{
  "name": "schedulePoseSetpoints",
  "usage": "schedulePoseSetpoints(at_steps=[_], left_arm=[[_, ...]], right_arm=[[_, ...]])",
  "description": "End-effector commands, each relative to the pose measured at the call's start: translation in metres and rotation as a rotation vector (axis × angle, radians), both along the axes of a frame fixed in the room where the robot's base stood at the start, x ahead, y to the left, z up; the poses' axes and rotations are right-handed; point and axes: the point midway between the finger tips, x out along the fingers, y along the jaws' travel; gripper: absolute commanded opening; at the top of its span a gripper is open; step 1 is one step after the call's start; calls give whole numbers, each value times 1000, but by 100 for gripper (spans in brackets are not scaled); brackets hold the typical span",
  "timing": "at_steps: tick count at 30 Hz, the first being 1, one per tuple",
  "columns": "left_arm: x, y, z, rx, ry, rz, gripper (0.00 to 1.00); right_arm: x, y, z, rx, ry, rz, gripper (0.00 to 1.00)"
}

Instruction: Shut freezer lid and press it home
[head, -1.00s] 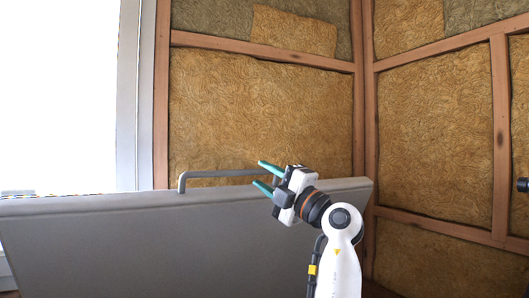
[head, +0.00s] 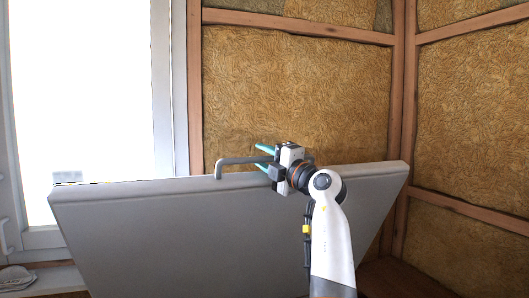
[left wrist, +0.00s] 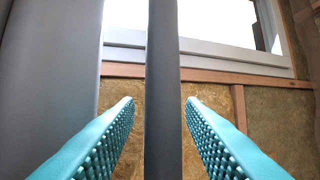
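The freezer lid (head: 150,225) is a large grey slab standing raised and tilted, its broad face toward me in the head view. A grey bar handle (head: 232,161) runs along its upper edge. My left gripper (head: 260,157), with teal fingers, is at the handle and overlaps its right part. In the left wrist view the handle bar (left wrist: 162,85) runs between the two open fingers (left wrist: 160,120), with gaps on both sides. The lid also shows there at the left (left wrist: 45,60). My right gripper is out of view. The freezer body is not visible, and the lid hides what is behind it.
A bright window (head: 80,90) with a pale frame is behind at the left. Walls of yellow insulation (head: 295,90) between wooden studs (head: 398,90) meet in a corner behind the lid. A small pale object (head: 17,279) lies at the lower left.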

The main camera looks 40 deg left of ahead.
Motion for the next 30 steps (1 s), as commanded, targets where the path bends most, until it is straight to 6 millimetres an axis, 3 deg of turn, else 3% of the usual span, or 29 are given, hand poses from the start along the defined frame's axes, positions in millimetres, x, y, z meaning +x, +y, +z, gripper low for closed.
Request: schedulePoseSetpoints(at_steps=[8,15,24,30], left_arm=[[0,2,0,1,-1,-1,36],[0,2,0,1,-1,-1,0],[0,1,-2,2,-1,0,0],[-4,-4,-14,22,-11,2,0]], right_arm=[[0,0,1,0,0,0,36],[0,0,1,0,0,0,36],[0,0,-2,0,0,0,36],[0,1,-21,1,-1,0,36]])
